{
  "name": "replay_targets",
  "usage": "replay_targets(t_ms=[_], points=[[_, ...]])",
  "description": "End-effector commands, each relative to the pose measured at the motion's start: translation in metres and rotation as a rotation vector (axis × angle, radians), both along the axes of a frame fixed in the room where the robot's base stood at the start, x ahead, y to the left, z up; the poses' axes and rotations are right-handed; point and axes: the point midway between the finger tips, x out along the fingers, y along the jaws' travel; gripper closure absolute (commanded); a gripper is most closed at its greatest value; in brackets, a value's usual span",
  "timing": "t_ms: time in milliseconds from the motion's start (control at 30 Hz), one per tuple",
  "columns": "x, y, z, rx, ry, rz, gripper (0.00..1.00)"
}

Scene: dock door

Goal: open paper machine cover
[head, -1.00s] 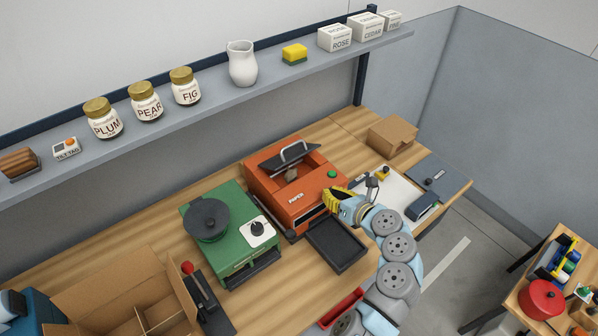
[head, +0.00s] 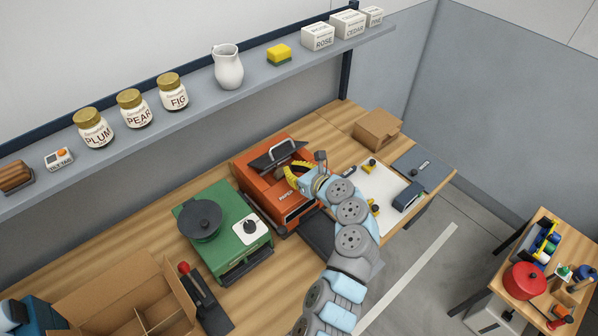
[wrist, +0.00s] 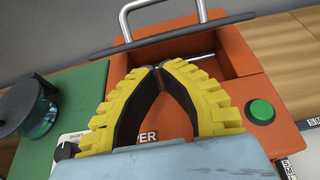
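The orange paper machine (head: 262,191) stands on the bench. Its dark cover (head: 270,160) is tilted up, with a silver handle (head: 283,147) on top. In the wrist view the cover (wrist: 170,36) shows nearly edge-on, its handle (wrist: 143,10) cut by the top edge. An orange recess (wrist: 225,62) with a silver rod lies open below it. My gripper (head: 290,172) is over the machine's front part, short of the cover. In the wrist view my gripper's (wrist: 157,68) yellow fingertips meet, with nothing seen between them. The fingers partly hide the machine's label.
A green machine (head: 222,229) with a dark pot stands left of it. A green button (wrist: 261,110) is on the orange machine's right front. A dark tray (head: 318,233) lies in front, partly behind my arm. A cardboard box (head: 378,128) and white board (head: 378,190) are to the right.

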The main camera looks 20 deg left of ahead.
Motion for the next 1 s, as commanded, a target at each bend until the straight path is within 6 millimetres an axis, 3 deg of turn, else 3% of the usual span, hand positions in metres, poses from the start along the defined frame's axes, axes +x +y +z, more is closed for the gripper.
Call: replay_targets(t_ms=[400, 1000], points=[[0.015, 0.021, -0.008, 0.000, -0.004, -0.002, 1.00], [0.017, 0.020, -0.006, -0.008, 0.004, -0.004, 1.00]])
